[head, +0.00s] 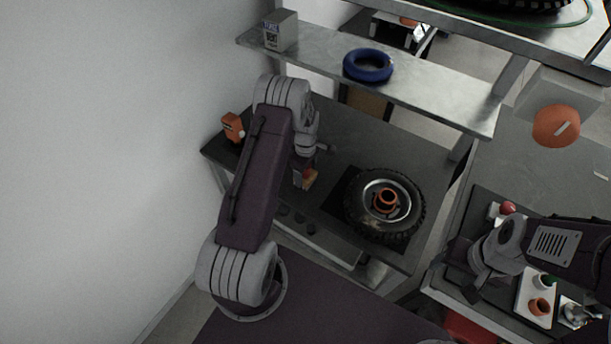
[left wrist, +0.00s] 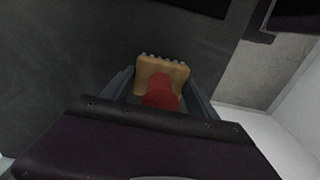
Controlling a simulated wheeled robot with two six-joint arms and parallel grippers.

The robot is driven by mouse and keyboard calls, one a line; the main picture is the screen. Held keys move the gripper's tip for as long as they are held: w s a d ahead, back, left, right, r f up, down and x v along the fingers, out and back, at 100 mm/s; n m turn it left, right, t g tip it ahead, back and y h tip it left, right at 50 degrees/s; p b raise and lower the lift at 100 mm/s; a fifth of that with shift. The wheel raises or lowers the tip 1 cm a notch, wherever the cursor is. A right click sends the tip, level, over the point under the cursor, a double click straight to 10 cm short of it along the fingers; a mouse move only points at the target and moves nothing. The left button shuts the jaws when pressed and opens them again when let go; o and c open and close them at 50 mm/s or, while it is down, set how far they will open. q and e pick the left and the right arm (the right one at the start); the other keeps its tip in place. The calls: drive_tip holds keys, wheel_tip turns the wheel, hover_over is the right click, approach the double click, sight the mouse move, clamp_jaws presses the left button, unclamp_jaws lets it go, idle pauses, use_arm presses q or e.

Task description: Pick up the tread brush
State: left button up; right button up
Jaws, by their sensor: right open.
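The tread brush (left wrist: 162,78) has a tan block with bristles along its far edge and a red handle pointing back toward my left wrist. My left gripper (left wrist: 161,82) has its fingers on both sides of the brush, close against the block, and looks shut on it. In the head view the brush (head: 311,178) shows as a small tan and orange patch beside my left gripper (head: 304,172), above the dark bench left of the tyre. The brush's height over the bench is unclear. My right gripper (head: 468,270) is open and empty at the right bench.
A tyre (head: 419,212) with an orange ring in its hub lies on a dark mat. A shelf (head: 440,95) above the bench holds a blue ring (head: 368,65) and a box (head: 280,31). An orange item (head: 232,127) stands at the bench's left corner. A white tray (head: 537,318) holds small parts.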

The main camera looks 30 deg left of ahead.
use_arm(q)
drive_tip(key=shift+w+r, duration=0.1)
drive_tip(key=shift+r, duration=0.55)
wheel_tip(320, 180, up, 3)
drive_tip(key=shift+d+b, duration=0.1)
drive_tip(key=shift+b, duration=0.3)
drive_tip(key=s+d+r+b, duration=0.1)
drive_tip(key=s+d+r, duration=0.3)
drive_tip(key=d, duration=0.6)
wheel_tip(320, 180, up, 3)
drive_tip(key=shift+d+f, duration=0.1)
drive_tip(key=shift+d, duration=0.3)
drive_tip(key=o, duration=0.9)
drive_tip(key=c, duration=0.6)
